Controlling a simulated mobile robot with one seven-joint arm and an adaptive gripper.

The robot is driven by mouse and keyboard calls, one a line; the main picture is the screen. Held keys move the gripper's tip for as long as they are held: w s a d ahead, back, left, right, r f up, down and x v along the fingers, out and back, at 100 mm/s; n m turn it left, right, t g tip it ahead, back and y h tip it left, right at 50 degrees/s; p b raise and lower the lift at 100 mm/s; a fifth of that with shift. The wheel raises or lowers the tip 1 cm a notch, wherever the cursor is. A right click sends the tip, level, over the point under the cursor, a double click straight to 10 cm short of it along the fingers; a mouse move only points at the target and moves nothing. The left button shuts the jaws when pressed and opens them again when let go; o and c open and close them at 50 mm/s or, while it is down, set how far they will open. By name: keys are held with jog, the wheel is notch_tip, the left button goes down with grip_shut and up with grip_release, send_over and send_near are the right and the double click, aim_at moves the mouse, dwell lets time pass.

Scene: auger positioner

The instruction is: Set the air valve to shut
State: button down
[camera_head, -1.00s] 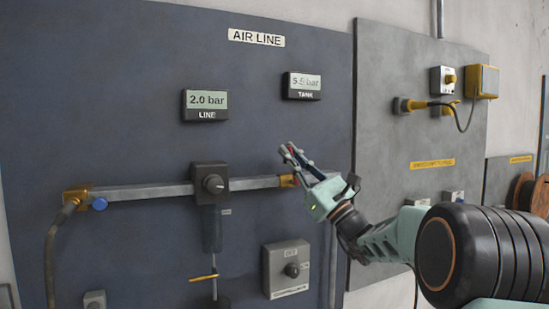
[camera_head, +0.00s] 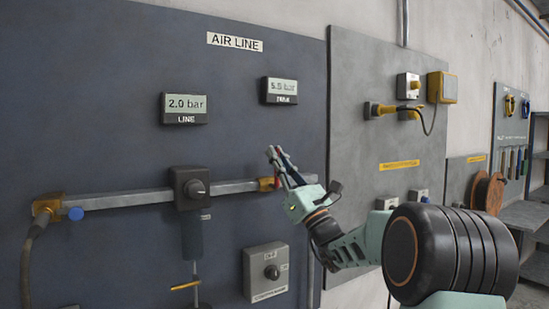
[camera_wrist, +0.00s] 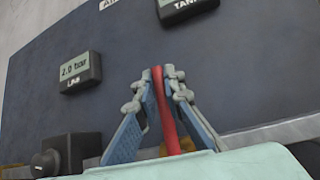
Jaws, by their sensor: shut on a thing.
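The air valve's red lever (camera_wrist: 165,112) runs lengthwise between my two blue-padded fingers in the wrist view. My gripper (camera_wrist: 155,88) is shut on it. In the head view my gripper (camera_head: 275,156) is at the brass valve fitting (camera_head: 266,184) at the right end of the horizontal pipe (camera_head: 125,199). Its fingers point up and left and hide most of the lever, so I cannot tell its exact angle to the pipe. The line gauge (camera_head: 184,108) reads 2.0 bar. The tank gauge (camera_head: 279,90) seems to read 5.5 bar.
A regulator knob (camera_head: 193,188) sits mid-pipe, with a filter bowl (camera_head: 192,236) below it. A compressor switch box (camera_head: 266,272) is below my gripper. A grey socket panel (camera_head: 375,130) is right.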

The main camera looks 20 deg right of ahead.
jog(key=c, duration=2)
grip_release()
jog(key=v, duration=1.2)
jog(key=shift+f, duration=0.1)
